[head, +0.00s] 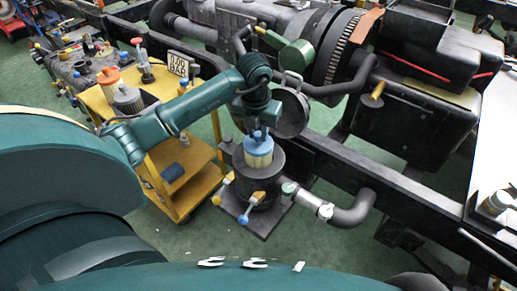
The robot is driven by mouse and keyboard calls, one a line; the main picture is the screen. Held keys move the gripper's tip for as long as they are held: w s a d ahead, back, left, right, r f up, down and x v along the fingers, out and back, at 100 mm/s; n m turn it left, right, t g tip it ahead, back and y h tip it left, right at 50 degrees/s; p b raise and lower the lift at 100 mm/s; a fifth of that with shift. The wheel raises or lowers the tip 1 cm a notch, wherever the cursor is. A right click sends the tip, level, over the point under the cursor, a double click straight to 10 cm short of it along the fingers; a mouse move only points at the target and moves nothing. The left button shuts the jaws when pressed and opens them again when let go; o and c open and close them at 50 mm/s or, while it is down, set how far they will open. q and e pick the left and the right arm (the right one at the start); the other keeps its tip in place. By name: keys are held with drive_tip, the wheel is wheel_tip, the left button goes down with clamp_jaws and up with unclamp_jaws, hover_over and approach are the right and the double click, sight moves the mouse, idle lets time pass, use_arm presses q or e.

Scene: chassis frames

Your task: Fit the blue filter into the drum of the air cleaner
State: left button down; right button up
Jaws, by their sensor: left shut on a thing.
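My left gripper (258,128) is shut on the blue filter (258,154), which has a blue cap and a cream pleated side. The filter is upright over the mouth of the dark air cleaner drum (262,186). Its lower end meets the drum's opening in the picture; I cannot tell how far inside it is. A round grey lid (291,112) stands open behind the drum. Coloured clips stick out around the drum: yellow (228,178), blue (243,219) and green (289,188). My right gripper is not in view.
A yellow cart (188,180) at the left carries an orange-capped filter (108,76) and a grey-capped one (127,99). A curved pipe (352,208) leaves the drum to the right. The dark chassis rail (375,178) and engine stand behind. Green floor is free in front.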

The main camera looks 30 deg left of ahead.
sight(258, 143)
use_arm(q)
drive_tip(key=shift+f, duration=3.2)
drive_tip(key=shift+f+b, duration=0.2)
drive_tip(key=shift+b, duration=0.1)
drive_tip(key=c, duration=1.2)
unclamp_jaws()
drive_tip(key=shift+c, duration=0.2)
drive_tip(key=shift+r, duration=0.1)
